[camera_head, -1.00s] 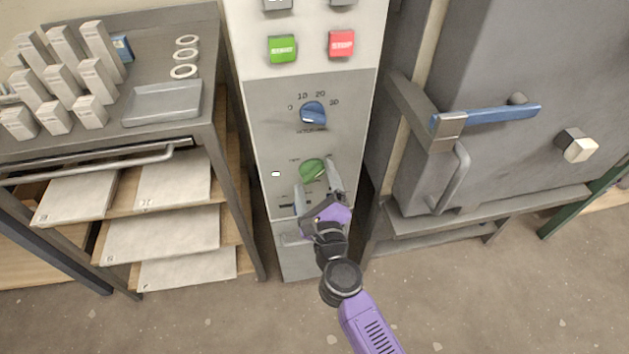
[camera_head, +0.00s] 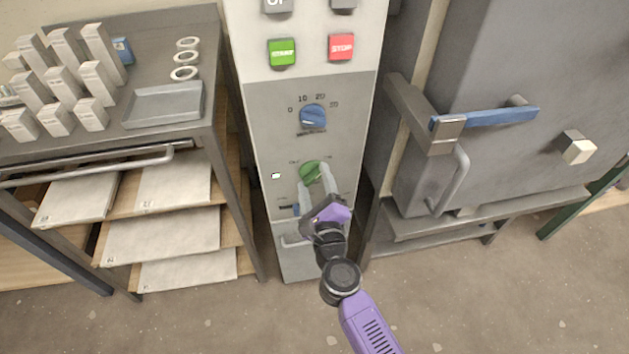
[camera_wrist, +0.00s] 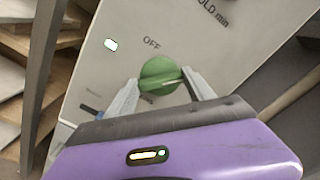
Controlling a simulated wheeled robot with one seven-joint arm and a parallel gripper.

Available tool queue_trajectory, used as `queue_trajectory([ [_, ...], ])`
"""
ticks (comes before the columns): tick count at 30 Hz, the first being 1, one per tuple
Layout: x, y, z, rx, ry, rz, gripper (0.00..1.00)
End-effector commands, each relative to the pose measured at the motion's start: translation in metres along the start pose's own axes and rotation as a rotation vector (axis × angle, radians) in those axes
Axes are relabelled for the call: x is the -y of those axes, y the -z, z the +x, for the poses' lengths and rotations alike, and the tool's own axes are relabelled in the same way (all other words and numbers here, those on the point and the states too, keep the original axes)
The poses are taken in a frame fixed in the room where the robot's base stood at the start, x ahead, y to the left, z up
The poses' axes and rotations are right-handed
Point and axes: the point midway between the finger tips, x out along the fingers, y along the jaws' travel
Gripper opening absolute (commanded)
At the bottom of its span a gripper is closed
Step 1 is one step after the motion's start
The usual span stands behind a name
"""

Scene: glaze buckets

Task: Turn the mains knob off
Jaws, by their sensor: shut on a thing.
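The mains knob is a round green knob (camera_head: 309,171) with a raised grip bar, low on the grey front panel of the control cabinet (camera_head: 262,130). In the wrist view the green knob (camera_wrist: 160,74) has the label OFF above and to its left. Its grip bar lies nearly level there, tilted slightly. My gripper (camera_head: 316,186) is at the knob, with a finger on either side. In the wrist view my gripper (camera_wrist: 162,94) is shut on the knob's bar. The fingers and purple body hide the panel's lower part.
A blue dial (camera_head: 313,117) with numbers sits above the knob. Higher are a green START button (camera_head: 282,53) and a red STOP button (camera_head: 341,47). A small lit lamp (camera_head: 276,176) is left of the knob. A shelf rack stands left, a kiln door with blue handle (camera_head: 490,117) right.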

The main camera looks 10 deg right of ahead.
Motion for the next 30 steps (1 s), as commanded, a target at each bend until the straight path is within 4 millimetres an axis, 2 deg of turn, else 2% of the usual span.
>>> queue_trajectory([
  [8, 0.0012, -0.0019, -0.0001, 0.000, -0.002, -0.195, 0.21],
  [30, -0.0020, -0.0006, -0.0004, 0.001, -0.003, -0.897, 0.21],
])
